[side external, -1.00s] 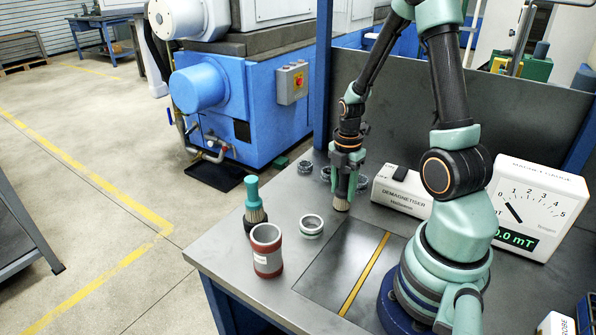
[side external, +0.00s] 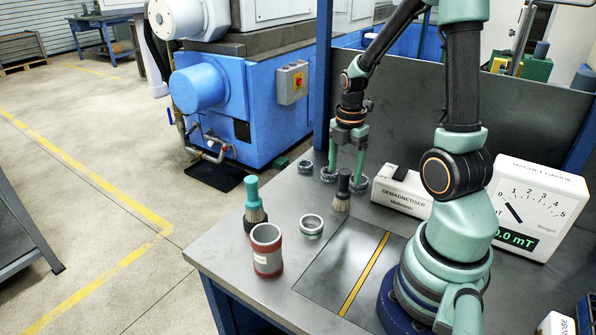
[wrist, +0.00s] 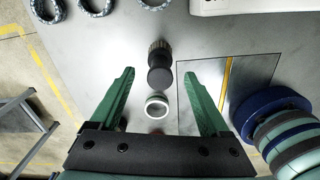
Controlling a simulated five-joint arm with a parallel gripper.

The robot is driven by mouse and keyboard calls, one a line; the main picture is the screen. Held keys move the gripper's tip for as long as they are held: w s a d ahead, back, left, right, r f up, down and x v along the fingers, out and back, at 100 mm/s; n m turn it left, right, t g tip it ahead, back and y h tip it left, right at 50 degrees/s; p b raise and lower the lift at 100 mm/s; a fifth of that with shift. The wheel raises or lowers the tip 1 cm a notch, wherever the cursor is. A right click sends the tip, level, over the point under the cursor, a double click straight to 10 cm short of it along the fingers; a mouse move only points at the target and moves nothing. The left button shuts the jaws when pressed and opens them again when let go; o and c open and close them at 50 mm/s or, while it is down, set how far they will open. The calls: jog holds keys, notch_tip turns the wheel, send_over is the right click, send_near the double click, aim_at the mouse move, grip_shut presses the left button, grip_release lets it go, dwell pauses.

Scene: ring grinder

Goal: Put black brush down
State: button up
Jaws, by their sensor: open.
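The black brush (side external: 342,192) stands upright on the grey bench, its pale bristles down on the bench top and its black handle up. In the wrist view, the black brush (wrist: 159,78) shows between and just beyond my fingertips. My gripper (side external: 347,172) is open above and around the brush handle, with a finger on each side. In the wrist view, my gripper (wrist: 160,74) has its green fingers spread wide with clear gaps to the brush. Nothing is held.
A teal-handled brush (side external: 252,198) and a red-banded cup (side external: 267,262) stand at the left. A loose ring (side external: 311,231) lies in front, and several rings (side external: 328,174) lie behind. The demagnetiser (side external: 401,195) and magnet gauge (side external: 541,205) stand right. The dark plate (side external: 345,262) is clear.

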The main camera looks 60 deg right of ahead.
notch_tip(320, 180, up, 5)
jog(key=shift+r, duration=0.2)
jog(key=shift+w+a+r, duration=0.1)
jog(key=shift+a+r, duration=0.15)
jog(key=shift+r, duration=0.3)
jog(key=a+r+m+t, duration=0.2)
jog(key=a+r+m, duration=0.2)
jog(key=a+m, duration=0.4)
jog(key=w+a+r+m+t, duration=0.1)
jog(key=a+r+m+t, duration=0.2)
jog(key=a, duration=0.7)
notch_tip(320, 180, up, 2)
jog(key=m, duration=0.4)
jog(key=shift+w+a+r+m+t, duration=0.15)
jog(key=shift+a+m+t, duration=0.15)
jog(key=shift+m, duration=0.1)
